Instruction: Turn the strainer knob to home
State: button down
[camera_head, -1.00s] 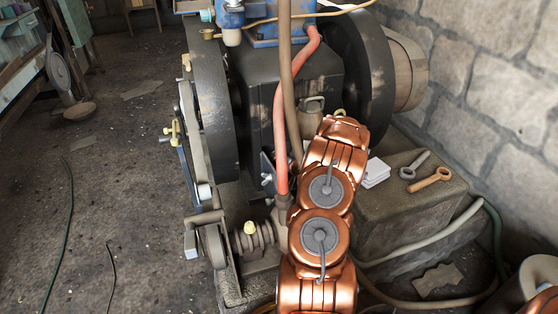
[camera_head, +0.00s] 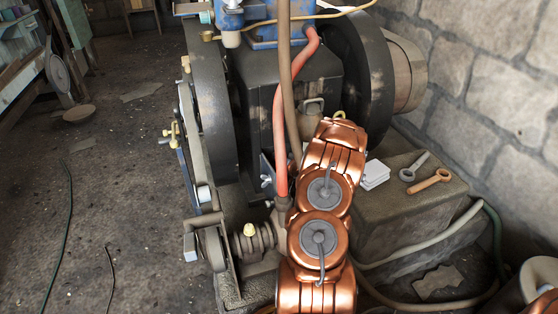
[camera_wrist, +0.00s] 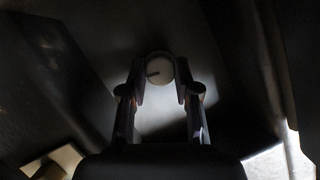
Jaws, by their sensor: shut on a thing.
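The strainer knob (camera_wrist: 159,66) is a small round pale knob with a dark pointer mark. In the wrist view it sits between the tips of my gripper (camera_wrist: 160,82), and the mark points left and slightly down. My gripper is shut on the knob, with one finger on each side. The surface around the knob is dim, with a lit patch directly behind it. In the head view my copper-coloured arm hides the gripper and the knob.
The engine block (camera_head: 285,85) stands between two large dark flywheels (camera_head: 210,105). A red hose (camera_head: 280,130) runs down close to my arm. Two wrench-like tools (camera_head: 428,181) and white papers (camera_head: 374,174) lie on the stone block at right. Open floor lies left.

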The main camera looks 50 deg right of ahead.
jog(key=shift+a, duration=0.1)
jog(key=shift+w, duration=0.1)
jog(key=shift+w+a+r+n+g+h+p, duration=0.1)
jog(key=shift+n+g+h+p, duration=0.4)
jog(key=shift+n, duration=0.55)
jog(key=shift+w+a+r+n+g+h+p, duration=0.1)
jog(key=shift+n+g+h+p, duration=0.2)
jog(key=shift+n+h+p, duration=0.55)
jog(key=shift+n, duration=0.3)
jog(key=c, duration=0.8)
grip_release()
jog(key=shift+f, duration=0.1)
jog(key=shift+c, duration=0.2)
jog(key=shift+s+d, duration=0.1)
jog(key=shift+s, duration=0.1)
